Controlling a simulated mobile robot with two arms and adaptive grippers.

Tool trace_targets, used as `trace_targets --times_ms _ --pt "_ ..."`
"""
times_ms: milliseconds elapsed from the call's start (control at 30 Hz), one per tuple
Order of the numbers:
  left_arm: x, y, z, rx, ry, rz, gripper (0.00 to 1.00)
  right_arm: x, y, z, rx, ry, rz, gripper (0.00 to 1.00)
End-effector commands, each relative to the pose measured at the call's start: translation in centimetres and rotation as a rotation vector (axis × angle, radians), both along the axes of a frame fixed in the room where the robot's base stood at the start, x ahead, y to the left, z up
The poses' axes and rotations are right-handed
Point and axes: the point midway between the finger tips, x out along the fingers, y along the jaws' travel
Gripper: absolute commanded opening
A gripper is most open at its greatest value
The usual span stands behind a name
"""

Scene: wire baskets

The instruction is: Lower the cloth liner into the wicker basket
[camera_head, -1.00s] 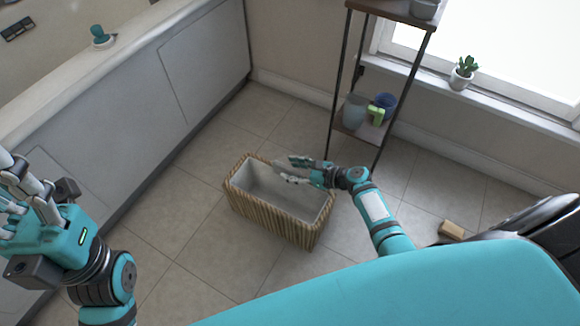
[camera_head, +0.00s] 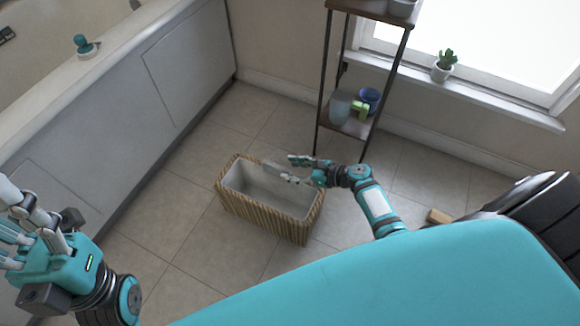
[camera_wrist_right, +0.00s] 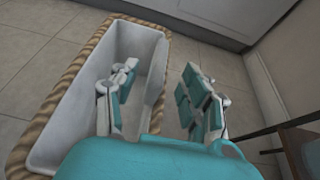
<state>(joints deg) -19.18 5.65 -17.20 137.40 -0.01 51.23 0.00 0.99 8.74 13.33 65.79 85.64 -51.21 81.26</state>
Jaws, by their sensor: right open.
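The wicker basket (camera_head: 262,220) stands upright on the tiled floor, with a braided rim that also shows in the right wrist view (camera_wrist_right: 68,82). The pale cloth liner (camera_head: 250,185) lies inside it and covers its inner walls, as in the right wrist view (camera_wrist_right: 80,100). My right gripper (camera_head: 281,169) is open at the basket's far right side. In the right wrist view (camera_wrist_right: 160,72), one finger is over the inside and the other outside, with the pale wall between them; contact is unclear. My left gripper (camera_head: 22,240) is at the left edge, away from the basket, its fingertips partly cut off.
A metal shelf rack (camera_head: 322,85) with cups stands behind the basket. A grey-white panelled tub side (camera_head: 130,120) runs along the left. A small tan block (camera_head: 439,216) lies on the floor at right. Floor left of the basket is clear.

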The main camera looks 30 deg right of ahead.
Motion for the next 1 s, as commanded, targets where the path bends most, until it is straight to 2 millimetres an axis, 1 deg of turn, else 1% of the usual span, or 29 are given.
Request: trace_targets --times_ms 200,400,733,833,933,1000 --pt "-0.1 0.0 0.6 0.000 -0.001 0.000 0.40 -0.6 -0.6 0.5 -0.002 0.000 -0.001 0.47" --pt "-0.1 0.0 0.8 -0.002 0.007 0.000 0.40 -1.2 -0.9 0.7 -0.001 -0.001 0.000 0.47" --pt "-0.2 0.1 0.6 -0.001 0.015 0.000 0.40 -1.3 -1.0 0.7 -0.001 -0.001 0.000 0.47" --pt "-0.2 0.1 0.9 -0.002 0.005 0.001 0.40 -1.3 -1.1 0.7 -0.001 -0.001 0.000 0.47" --pt "-0.2 0.1 0.9 -0.002 0.005 0.001 0.40 -1.8 -1.5 0.9 -0.002 0.000 -0.001 0.47" --pt "-0.2 0.1 0.8 -0.001 0.006 0.001 0.40 -2.6 -2.1 1.3 -0.003 0.001 -0.001 0.47"
